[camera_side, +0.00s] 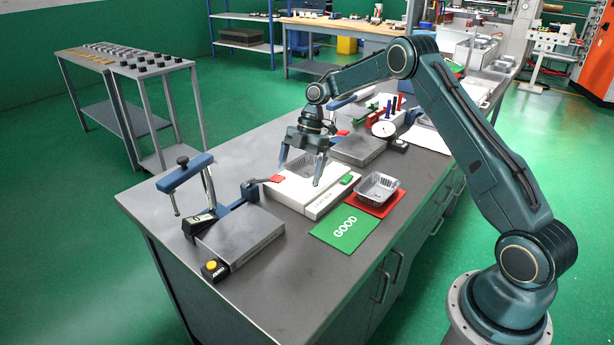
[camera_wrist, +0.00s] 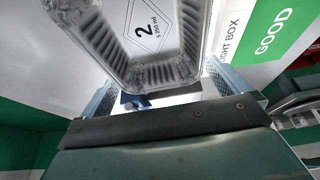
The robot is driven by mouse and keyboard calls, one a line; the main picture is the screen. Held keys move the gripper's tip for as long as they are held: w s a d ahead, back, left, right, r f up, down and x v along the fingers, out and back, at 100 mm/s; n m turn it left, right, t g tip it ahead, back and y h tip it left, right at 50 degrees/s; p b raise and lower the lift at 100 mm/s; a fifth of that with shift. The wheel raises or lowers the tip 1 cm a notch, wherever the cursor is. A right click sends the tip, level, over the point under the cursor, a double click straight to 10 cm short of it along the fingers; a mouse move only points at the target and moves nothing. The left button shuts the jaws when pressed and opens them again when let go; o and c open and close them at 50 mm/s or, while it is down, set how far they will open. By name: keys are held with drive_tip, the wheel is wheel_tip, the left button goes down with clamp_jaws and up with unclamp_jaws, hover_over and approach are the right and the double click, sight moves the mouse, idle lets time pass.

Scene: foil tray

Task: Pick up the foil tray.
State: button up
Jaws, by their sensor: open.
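A foil tray (camera_side: 302,163) sits on the white light box (camera_side: 318,200) in the side view, partly hidden by my gripper. In the wrist view the foil tray (camera_wrist: 150,68) fills the upper middle, with ribbed walls and a printed "2" on its floor. My gripper (camera_side: 300,174) points down over the tray with its fingers spread, one on each side. In the wrist view the fingers of my gripper (camera_wrist: 164,90) flank the tray's near end. I cannot tell whether they touch it. A second foil tray (camera_side: 379,187) rests on a red mat (camera_side: 370,208).
A green GOOD mat (camera_side: 342,228) lies in front of the light box. A blue-handled clamp fixture (camera_side: 190,170) and a metal plate (camera_side: 240,232) stand at the left. A dial gauge (camera_side: 384,129) and another metal block (camera_side: 358,150) are behind.

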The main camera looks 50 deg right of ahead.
drive_tip(key=shift+a+f, duration=0.1)
drive_tip(key=shift+f, duration=0.25)
drive_tip(key=c, duration=0.9)
drive_tip(key=shift+r, duration=0.15)
drive_tip(key=shift+r, duration=4.9)
